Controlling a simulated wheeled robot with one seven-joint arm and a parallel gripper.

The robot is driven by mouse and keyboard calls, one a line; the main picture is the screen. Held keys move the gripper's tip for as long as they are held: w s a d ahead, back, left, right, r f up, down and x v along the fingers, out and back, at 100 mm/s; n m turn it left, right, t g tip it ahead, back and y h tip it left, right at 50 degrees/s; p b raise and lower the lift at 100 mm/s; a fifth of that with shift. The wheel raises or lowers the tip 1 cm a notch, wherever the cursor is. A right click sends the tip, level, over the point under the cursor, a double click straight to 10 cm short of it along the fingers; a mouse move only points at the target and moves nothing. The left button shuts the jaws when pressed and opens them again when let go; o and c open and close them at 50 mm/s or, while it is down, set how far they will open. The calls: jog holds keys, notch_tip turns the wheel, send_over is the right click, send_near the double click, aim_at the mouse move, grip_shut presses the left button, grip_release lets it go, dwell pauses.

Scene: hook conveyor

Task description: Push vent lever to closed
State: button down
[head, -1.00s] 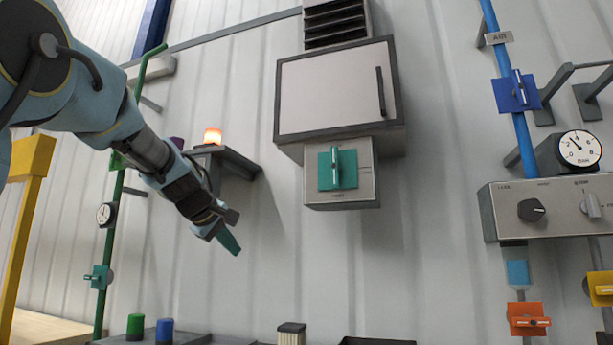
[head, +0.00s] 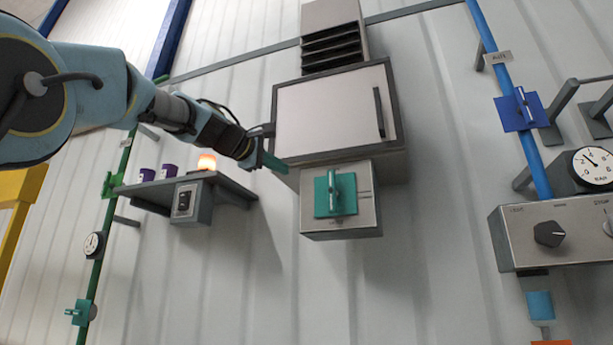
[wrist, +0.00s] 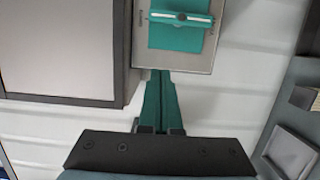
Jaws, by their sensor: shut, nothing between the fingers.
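The vent lever (head: 335,193) is a teal square plate with an upright handle, on a pale box (head: 341,226) under a white cabinet. In the wrist view the lever (wrist: 181,30) is at the top, its handle lying across the picture. The small labels around it are too blurred to read. My gripper (head: 275,162) is left of the box, near the cabinet's lower left corner, with its teal fingers shut and empty. In the wrist view the gripper (wrist: 160,85) points toward the lever plate; a gap to the lever shows in the head view.
The cabinet (head: 333,112) overhangs the lever box, with a louvred duct (head: 332,45) above it. A control panel (head: 548,238) and blue pipe (head: 512,125) stand at right. The wall below the box is bare.

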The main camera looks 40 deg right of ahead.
aim_at(332, 191)
jog(key=shift+s+d+p, duration=0.15)
jog(key=shift+d+p, duration=2.85)
jog(key=shift+d, duration=2.7)
